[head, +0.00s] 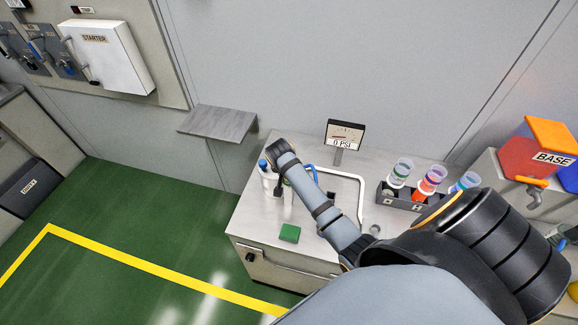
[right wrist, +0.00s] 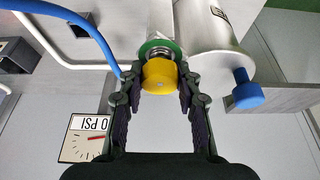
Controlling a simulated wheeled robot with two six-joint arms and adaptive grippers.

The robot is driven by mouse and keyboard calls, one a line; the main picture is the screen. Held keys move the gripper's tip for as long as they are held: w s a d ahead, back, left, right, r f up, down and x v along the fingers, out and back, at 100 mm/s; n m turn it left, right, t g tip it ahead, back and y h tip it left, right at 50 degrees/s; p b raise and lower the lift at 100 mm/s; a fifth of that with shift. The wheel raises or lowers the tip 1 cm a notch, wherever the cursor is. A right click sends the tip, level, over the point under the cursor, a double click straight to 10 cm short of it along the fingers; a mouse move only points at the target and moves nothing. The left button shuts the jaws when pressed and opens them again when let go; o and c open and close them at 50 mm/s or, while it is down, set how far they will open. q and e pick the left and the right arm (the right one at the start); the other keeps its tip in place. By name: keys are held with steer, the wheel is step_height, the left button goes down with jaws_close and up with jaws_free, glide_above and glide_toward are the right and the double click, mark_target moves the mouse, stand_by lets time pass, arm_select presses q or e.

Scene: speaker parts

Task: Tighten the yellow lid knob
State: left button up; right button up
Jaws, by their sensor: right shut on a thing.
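The yellow lid knob (right wrist: 160,76) sits between the two fingers of my right gripper (right wrist: 160,82) in the right wrist view. The gripper is shut on it, one fingertip on each side. Behind the knob are a silver neck and a green ring (right wrist: 153,46) on a pale vessel. In the head view my right arm reaches across the bench, and its wrist hides the knob. The gripper there is mostly hidden beside a white cylinder with a blue cap (head: 263,164); the blue cap also shows in the right wrist view (right wrist: 245,92). My left gripper is not in view.
A gauge (head: 345,134) reading 0 PSI stands at the back of the bench (head: 255,225). A white pipe, a blue hose (right wrist: 92,32) and a green block (head: 289,233) are near. A rack of cups (head: 390,194) stands right. A grey shelf (head: 218,122) juts from the wall.

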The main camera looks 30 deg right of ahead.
steer(key=o, duration=0.8)
steer(key=shift+w+r, duration=0.1)
steer(key=shift+r, duration=0.1)
steer(key=o, duration=0.4)
steer(key=shift+f, duration=0.1)
steer(key=v, duration=1.2)
